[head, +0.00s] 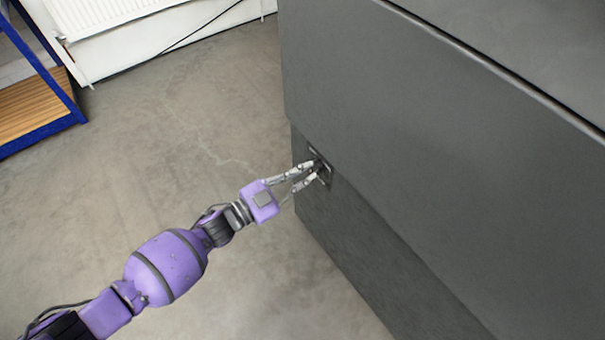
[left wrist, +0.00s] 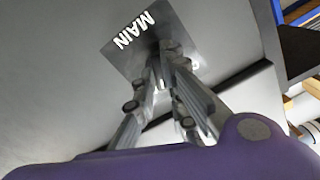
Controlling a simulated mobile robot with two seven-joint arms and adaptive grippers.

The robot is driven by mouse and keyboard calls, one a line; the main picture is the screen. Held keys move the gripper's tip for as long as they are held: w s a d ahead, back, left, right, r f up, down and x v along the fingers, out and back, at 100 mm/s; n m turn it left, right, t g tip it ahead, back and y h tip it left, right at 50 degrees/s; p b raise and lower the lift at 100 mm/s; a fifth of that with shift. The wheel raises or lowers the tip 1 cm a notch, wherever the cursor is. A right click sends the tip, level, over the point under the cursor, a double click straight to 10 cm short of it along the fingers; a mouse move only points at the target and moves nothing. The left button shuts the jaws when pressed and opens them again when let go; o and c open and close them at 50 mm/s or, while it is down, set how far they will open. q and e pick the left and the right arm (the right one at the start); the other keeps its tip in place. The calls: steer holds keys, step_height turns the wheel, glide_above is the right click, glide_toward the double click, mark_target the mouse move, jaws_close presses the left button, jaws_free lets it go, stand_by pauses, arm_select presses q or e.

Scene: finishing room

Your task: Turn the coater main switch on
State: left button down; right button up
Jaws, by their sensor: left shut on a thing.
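The coater (head: 420,140) is a large dark grey cabinet on the right of the head view. Its main switch plate (head: 327,178) is a small dark square low on the cabinet's side, near the left edge. In the left wrist view the plate (left wrist: 125,58) carries the white word MAIN. My left gripper (head: 317,170) is at the plate, with its fingers shut on the switch handle. The fingers hide most of the handle, so I cannot tell its position. The left gripper also shows in the left wrist view (left wrist: 163,60). My right gripper is not in view.
The concrete floor (head: 190,130) left of the cabinet is clear. A blue-framed rack with a wooden shelf (head: 35,105) stands at the far left. A white radiator (head: 95,15) is on the wall behind, with a dark cable near it.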

arm_select(q)
steer(key=shift+m, duration=2.1)
steer(key=c, duration=1.8)
jaws_free()
steer(key=v, duration=1.2)
